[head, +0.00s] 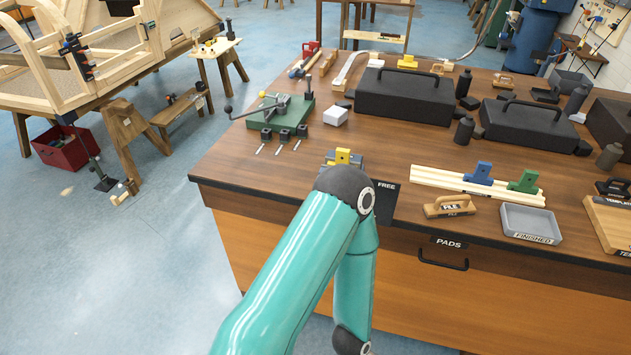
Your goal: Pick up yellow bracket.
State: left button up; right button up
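The arm comes in from the bottom, left of centre, bends at the elbow in front of the bracket and runs back down. No gripper fingers are visible, so neither gripper can be placed relative to the bracket.
A blue bracket (478,173) and a green bracket (523,181) are by pale wooden strips (440,180). A grey FINISHED tray (530,223) and a wooden file block (450,206) lie near the front edge. A green-based tool (268,111) and black cases (405,96) stand behind.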

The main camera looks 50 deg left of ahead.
aim_at(342, 155)
jog(key=k, duration=0.7)
jog(key=z, duration=1.25)
jog(key=i, duration=0.1)
jog(key=u, duration=2.95)
jog(key=i, duration=0.5)
jog(key=u, duration=0.15)
jog(key=i, duration=0.5)
jog(key=z, duration=0.2)
jog(key=k, duration=0.95)
jog(key=u, duration=0.15)
jog(key=i, duration=0.95)
jog(key=z, duration=0.05)
